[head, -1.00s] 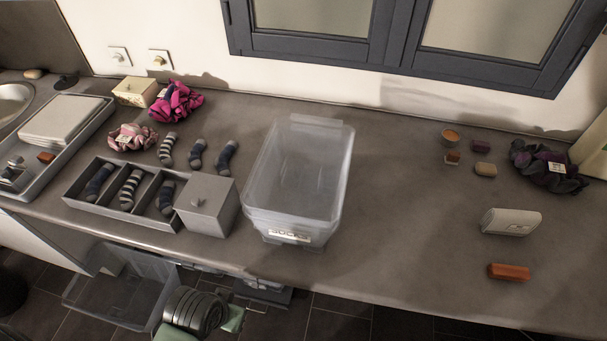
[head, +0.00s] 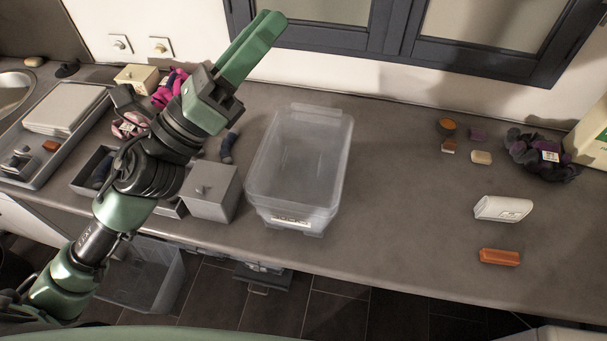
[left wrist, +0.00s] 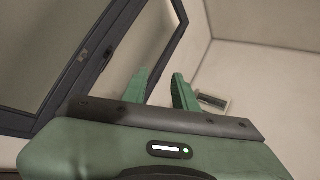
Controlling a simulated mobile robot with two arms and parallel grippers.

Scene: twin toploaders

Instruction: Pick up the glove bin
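A clear plastic bin (head: 297,165) stands upright and empty on the counter in the head view. Its front label looked like "SOCKS" a second ago and is too small to read now. Another clear bin (head: 150,280) stands low, below the counter's front edge at the left; no label shows on it. I cannot tell whether it is the glove bin. My left gripper (head: 266,28) is raised above the counter, left of the counter bin, pointing up toward the window. Its fingers stand apart and empty in the left wrist view (left wrist: 161,84). My right gripper is out of view.
A grey lidded box (head: 212,190) stands close left of the counter bin. My left arm partly hides a divided tray and socks. A white case (head: 503,208), an orange bar (head: 499,257) and a dark scrunchie (head: 535,155) lie at the right.

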